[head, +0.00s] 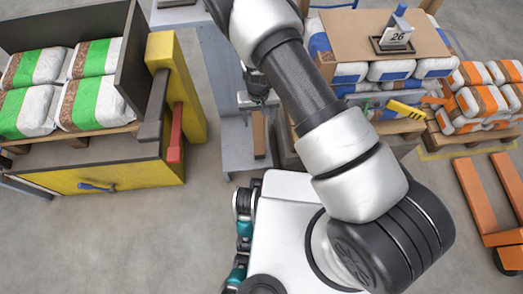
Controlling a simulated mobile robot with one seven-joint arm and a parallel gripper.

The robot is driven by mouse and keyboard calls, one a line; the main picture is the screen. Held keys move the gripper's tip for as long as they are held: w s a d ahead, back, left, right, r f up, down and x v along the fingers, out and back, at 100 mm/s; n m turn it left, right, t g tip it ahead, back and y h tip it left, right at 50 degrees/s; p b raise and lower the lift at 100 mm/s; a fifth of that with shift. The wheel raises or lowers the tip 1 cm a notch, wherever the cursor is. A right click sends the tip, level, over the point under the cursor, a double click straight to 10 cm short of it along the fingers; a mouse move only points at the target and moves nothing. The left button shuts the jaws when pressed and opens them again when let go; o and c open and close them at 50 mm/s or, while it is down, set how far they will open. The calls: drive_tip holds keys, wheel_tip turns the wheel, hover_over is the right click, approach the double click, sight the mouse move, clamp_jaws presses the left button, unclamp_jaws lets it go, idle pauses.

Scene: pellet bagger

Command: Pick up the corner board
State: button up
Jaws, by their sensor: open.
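A narrow brown strip (259,134), which looks like the corner board, shows at the grey metal stand left of my arm. I cannot tell whether it stands upright or lies flat. My gripper (258,100) is small and partly hidden behind my arm. It is open, just above the upper end of the brown strip in the picture. I cannot tell whether it touches the strip, and nothing is visibly held.
At left, a yellow-and-dark frame (163,75) surrounds a pallet of green-and-white bags (97,57). At right stand a brown sheet-topped stack (350,38), orange-and-white bags (481,104) and an orange pallet jack (474,191). The floor (150,235) at lower left is clear.

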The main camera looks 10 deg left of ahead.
drive_tip(key=shift+r, duration=0.1)
clamp_jaws()
drive_tip(key=shift+r, duration=0.1)
